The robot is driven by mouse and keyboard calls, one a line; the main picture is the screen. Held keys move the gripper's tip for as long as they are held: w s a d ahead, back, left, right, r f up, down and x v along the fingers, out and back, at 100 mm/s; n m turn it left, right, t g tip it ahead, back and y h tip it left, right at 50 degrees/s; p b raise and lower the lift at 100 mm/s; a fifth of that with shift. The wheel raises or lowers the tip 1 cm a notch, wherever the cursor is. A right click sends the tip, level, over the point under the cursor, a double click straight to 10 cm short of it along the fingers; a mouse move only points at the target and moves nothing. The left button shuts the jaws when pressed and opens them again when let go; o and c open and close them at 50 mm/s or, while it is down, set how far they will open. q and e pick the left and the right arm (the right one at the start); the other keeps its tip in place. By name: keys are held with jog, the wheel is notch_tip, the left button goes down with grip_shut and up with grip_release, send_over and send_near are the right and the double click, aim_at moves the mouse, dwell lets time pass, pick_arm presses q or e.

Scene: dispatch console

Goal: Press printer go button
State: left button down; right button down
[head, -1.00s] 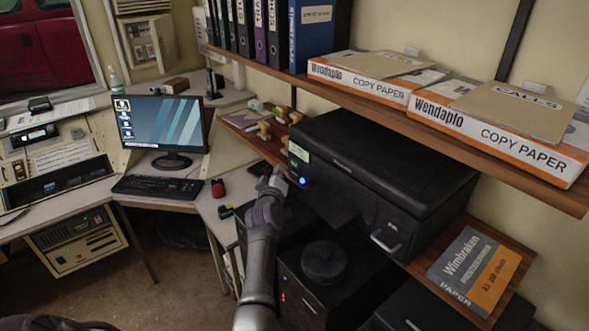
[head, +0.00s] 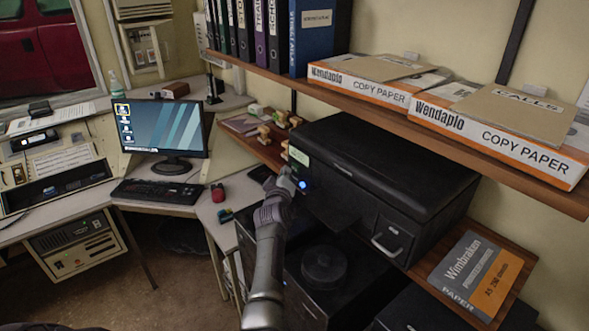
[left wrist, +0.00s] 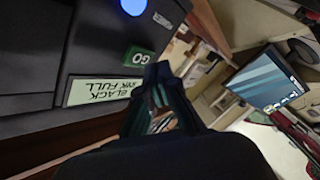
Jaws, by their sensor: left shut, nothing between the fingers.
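The black printer (head: 400,160) stands on a wooden shelf at the right of the head view. Its front panel has a pale green display (head: 299,156) and a glowing blue round light (head: 303,184). In the left wrist view the green GO button (left wrist: 138,56) lies between the blue light (left wrist: 133,6) and the display (left wrist: 98,89), which reads black ink full. My left gripper (head: 286,176) is shut and empty, in front of the panel. In the wrist view its fingertips (left wrist: 158,70) are close beside the GO button; contact cannot be told. My right gripper is out of view.
A shelf with copy paper boxes (head: 500,125) and binders (head: 275,35) hangs above the printer. Wooden stamps (head: 265,134) stand left of it. A paper pack (head: 475,275) lies at right. A desk with a monitor (head: 165,127) is at left.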

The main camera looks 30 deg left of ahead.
pick_arm(q)
jog(key=shift+w, duration=0.15)
dwell(0.7)
jog(key=shift+w+d, duration=0.15)
jog(key=shift+w, duration=0.1)
